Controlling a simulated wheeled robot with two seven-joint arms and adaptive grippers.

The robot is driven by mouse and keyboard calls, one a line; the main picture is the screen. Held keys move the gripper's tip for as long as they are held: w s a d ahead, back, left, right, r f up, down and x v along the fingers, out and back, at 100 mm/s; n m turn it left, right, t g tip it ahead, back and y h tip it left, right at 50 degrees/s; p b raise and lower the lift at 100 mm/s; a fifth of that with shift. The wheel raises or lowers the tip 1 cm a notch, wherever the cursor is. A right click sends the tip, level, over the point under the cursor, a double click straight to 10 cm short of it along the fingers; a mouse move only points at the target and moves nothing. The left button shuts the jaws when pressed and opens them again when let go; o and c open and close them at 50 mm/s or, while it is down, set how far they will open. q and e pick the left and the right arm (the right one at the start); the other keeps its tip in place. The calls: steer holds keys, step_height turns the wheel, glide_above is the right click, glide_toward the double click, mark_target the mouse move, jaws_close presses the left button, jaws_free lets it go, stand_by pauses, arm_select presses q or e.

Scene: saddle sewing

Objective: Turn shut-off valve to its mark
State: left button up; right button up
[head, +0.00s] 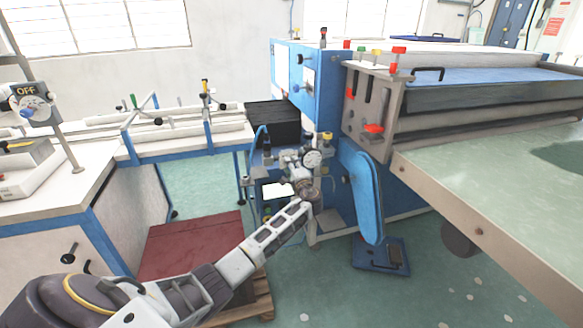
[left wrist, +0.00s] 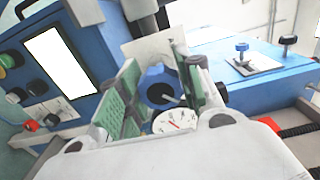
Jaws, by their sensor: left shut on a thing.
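My left gripper (head: 304,187) reaches in from the lower left to the small fittings on the front of the blue machine. In the left wrist view its green-padded fingers (left wrist: 156,90) stand on either side of a round blue knob, the shut-off valve (left wrist: 157,93), and are shut on it. The valve's mark cannot be made out. A white dial gauge with a red needle (left wrist: 175,122) sits right beside the knob. The same gauge shows in the head view (head: 312,158). In the head view the valve is hidden behind the gripper. My right gripper is not in view.
A control panel with a white screen (left wrist: 57,62) and several buttons is left of the gripper. A blue padded arm (head: 362,195) hangs close on the right. A foot pedal (head: 381,255) lies on the floor. A white-topped bench (head: 90,185) stands at left.

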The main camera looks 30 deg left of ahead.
arm_select(q)
steer(key=shift+f, duration=0.1)
steer(key=o, duration=1)
steer(key=shift+d, duration=0.1)
steer(key=shift+o, duration=0.2)
steer(key=v, duration=1.2)
